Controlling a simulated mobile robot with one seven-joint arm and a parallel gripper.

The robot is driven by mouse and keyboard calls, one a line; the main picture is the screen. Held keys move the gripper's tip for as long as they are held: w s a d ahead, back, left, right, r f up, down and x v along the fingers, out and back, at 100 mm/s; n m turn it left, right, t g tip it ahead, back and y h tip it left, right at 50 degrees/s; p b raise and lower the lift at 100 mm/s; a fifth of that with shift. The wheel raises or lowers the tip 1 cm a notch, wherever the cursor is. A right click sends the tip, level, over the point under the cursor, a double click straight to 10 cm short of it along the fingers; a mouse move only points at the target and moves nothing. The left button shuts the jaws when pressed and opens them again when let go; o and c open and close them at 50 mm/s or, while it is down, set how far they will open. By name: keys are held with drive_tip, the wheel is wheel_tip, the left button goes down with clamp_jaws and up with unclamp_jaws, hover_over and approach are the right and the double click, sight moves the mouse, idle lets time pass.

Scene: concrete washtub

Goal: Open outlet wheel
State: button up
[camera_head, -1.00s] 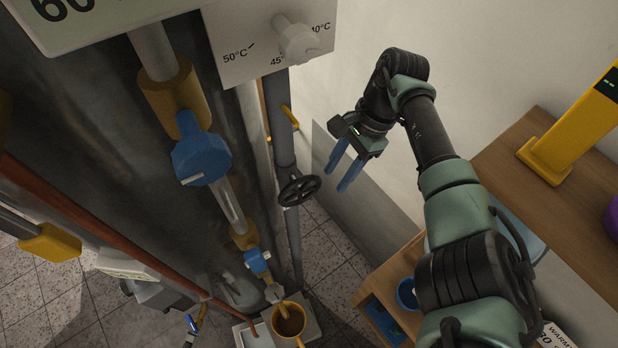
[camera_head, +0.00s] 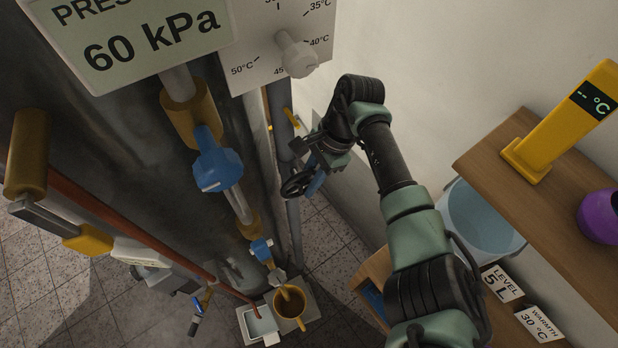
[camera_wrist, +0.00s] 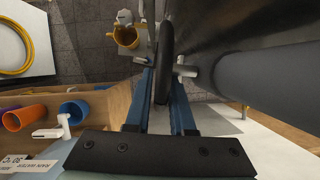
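A dark spoked wheel (camera_head: 296,186) sits on a grey vertical pipe (camera_head: 281,135), just right of the big dark tank; I take it as the outlet wheel. In the wrist view the wheel (camera_wrist: 165,50) shows edge-on, with a light stem to its right. My gripper (camera_head: 313,186) is at the wheel's right side. Its two blue fingers (camera_wrist: 163,95) stand on either side of the rim in the wrist view, with a gap between them. I cannot tell whether either finger touches the rim. My arm and fingers partly hide the wheel's right side in the head view.
A wooden shelf (camera_head: 500,165) with a yellow thermometer stand (camera_head: 555,125) is on the right. The wall is behind my gripper.

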clamp_jaws()
drive_tip(key=shift+r, duration=0.1)
drive_tip(key=shift+d+r+t+h+p, duration=0.1)
drive_tip(key=shift+r+t+h+p, duration=0.2)
drive_tip(key=shift+p, duration=0.4)
drive_tip(key=shift+f+h, duration=0.2)
drive_tip(key=shift+h, duration=0.2)
drive_tip(key=shift+o, duration=2.3)
unclamp_jaws()
